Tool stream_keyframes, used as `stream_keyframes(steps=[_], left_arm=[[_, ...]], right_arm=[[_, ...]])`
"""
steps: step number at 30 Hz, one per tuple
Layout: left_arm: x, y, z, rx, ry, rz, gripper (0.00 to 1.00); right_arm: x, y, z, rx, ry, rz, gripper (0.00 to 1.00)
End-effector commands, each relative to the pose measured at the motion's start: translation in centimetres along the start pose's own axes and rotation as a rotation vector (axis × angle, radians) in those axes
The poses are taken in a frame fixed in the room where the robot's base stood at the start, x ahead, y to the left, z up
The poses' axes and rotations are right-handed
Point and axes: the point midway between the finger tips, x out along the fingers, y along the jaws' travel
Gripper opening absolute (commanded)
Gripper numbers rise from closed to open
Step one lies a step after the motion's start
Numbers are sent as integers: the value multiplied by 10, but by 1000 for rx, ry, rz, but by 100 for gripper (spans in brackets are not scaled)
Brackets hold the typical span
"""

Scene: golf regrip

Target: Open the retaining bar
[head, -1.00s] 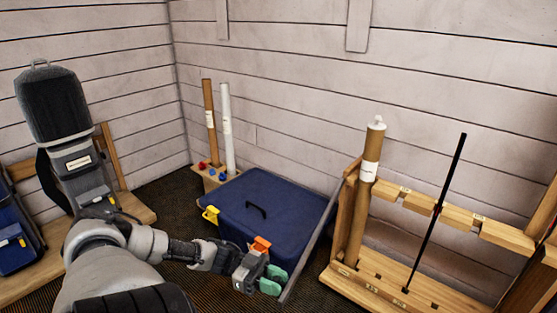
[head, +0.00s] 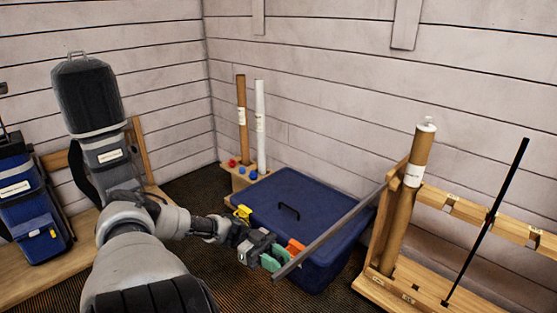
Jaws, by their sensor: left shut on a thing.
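The retaining bar (head: 335,229) is a long, thin grey bar. One end meets the upper left post of the wooden rack (head: 373,282), and it slants down to the left, swung out from the rack and passing in front of the blue box's right part. My left gripper (head: 271,263), with green fingertips, is shut on the bar near its free end. The fingers partly hide the contact. A brown tube (head: 408,195) with a white cap and a black shaft (head: 487,225) stand in the rack. My right gripper is not in view.
Golf bags stand at the left.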

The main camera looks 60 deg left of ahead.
Motion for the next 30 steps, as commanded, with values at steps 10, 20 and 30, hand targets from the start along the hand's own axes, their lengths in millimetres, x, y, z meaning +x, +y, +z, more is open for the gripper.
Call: stream_keyframes(steps=[10, 20, 30], left_arm=[[0, 0, 1, -1, -3, -1, 54], [-8, -1, 0, 1, -3, -3, 54], [-72, -1, 2, 2, -3, -6, 54]], right_arm=[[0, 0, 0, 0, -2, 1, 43], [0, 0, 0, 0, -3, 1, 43], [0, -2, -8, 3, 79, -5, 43]])
